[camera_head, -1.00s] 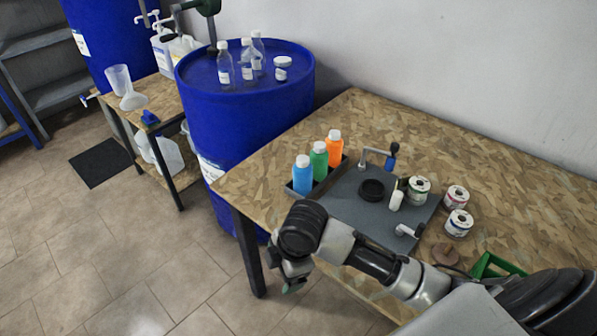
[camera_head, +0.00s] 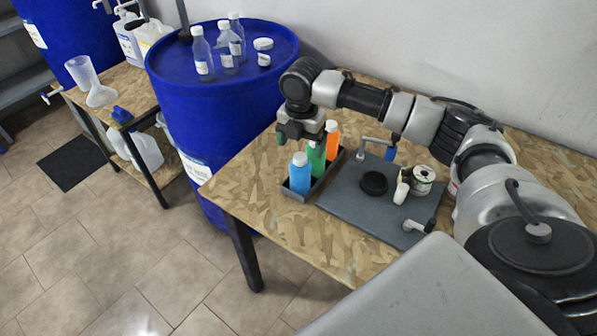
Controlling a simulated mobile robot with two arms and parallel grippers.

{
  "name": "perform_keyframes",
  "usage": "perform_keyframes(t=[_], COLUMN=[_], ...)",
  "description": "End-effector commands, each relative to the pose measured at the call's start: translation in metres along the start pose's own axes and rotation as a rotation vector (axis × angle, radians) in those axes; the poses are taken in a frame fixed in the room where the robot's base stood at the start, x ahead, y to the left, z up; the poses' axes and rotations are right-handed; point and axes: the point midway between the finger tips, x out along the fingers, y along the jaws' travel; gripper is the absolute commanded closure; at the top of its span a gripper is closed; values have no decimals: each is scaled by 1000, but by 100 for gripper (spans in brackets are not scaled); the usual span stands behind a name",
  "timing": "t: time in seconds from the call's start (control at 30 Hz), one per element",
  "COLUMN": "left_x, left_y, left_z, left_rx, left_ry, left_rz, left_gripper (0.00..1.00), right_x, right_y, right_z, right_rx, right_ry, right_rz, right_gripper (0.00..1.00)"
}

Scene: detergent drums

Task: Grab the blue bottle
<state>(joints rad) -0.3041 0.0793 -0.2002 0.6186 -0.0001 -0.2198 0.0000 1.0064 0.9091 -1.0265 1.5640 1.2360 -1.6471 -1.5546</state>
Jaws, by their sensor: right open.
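The blue bottle (camera_head: 300,174) with a white cap stands upright at the near left end of a dark tray (camera_head: 325,182) on the wooden table. A green bottle (camera_head: 316,160) and an orange bottle (camera_head: 332,141) stand behind it in the same tray. My right gripper (camera_head: 299,143) is open and points down, above and slightly behind the blue bottle. It partly covers the top of the green bottle. Whether its fingers touch any bottle I cannot tell. My left gripper is not in view.
A grey board (camera_head: 350,208) holds a black round cap (camera_head: 374,183), a white vial (camera_head: 401,193) and a spool-like can (camera_head: 422,180). A blue drum (camera_head: 215,115) with clear bottles on top stands left of the table (camera_head: 235,190). The table's front left is clear.

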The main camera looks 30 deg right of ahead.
Motion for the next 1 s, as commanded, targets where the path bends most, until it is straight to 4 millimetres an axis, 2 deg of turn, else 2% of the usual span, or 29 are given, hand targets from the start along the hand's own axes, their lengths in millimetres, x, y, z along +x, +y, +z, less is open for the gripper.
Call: perform_keyframes(t=[0.1,0.27,0.57,0.87,1.0], left_x=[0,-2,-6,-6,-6], left_y=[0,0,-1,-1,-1], left_z=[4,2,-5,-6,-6], left_rx=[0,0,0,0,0], left_ry=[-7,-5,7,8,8], left_rz=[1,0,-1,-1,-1], left_gripper=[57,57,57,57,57], right_x=[15,26,67,73,73], right_y=[0,0,-1,-1,-1], right_z=[0,-2,-7,-6,-6], right_rx=[1,0,1,1,0], right_ry=[0,0,-1,-2,-2], right_rz=[0,0,-1,2,2], right_gripper=[12,12,12,12,32])
